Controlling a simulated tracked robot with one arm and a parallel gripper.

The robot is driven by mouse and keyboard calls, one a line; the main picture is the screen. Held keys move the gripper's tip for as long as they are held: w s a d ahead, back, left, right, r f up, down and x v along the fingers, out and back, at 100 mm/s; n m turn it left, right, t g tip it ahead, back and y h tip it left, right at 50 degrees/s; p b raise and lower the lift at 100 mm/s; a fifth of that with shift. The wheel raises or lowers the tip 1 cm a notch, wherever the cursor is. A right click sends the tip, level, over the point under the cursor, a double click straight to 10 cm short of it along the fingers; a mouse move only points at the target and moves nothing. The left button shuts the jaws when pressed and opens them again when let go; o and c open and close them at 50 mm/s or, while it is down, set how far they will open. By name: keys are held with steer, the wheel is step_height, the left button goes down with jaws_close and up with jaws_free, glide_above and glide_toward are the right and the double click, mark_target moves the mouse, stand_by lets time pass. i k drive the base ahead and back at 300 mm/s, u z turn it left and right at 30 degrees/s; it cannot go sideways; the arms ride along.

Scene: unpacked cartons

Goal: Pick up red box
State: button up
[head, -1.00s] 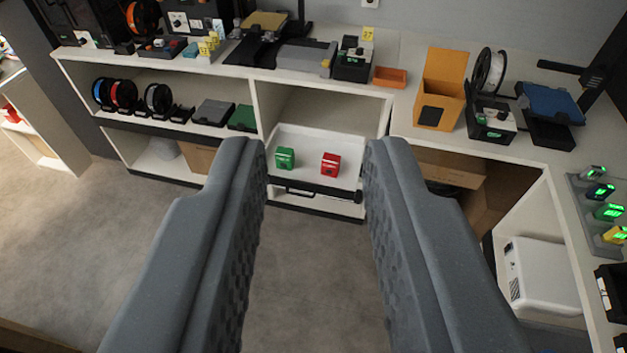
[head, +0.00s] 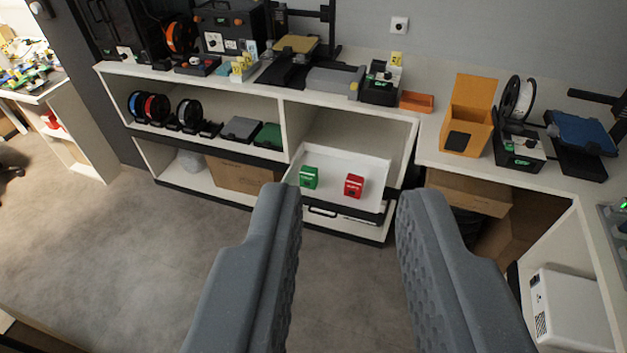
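The red box (head: 354,186) stands in a white pull-out drawer (head: 340,157) in the shelf unit ahead. A green box (head: 309,177) stands to its left in the same drawer, with a gap between them. My gripper (head: 348,195) is open and empty, its two grey fingers wide apart in the foreground. In the picture the red box shows between the fingertips, but it is well beyond them and nothing touches it.
The shelf unit's top holds an orange open box (head: 467,127), an orange tray (head: 417,102) and several devices. Filament spools (head: 190,113) sit on the left shelf. Cardboard boxes (head: 470,190) stand under the right counter. Grey floor (head: 160,240) is clear in front.

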mark_target(354, 183)
steer(key=z, duration=0.55)
steer(key=i, duration=1.9)
steer(key=u, duration=0.65)
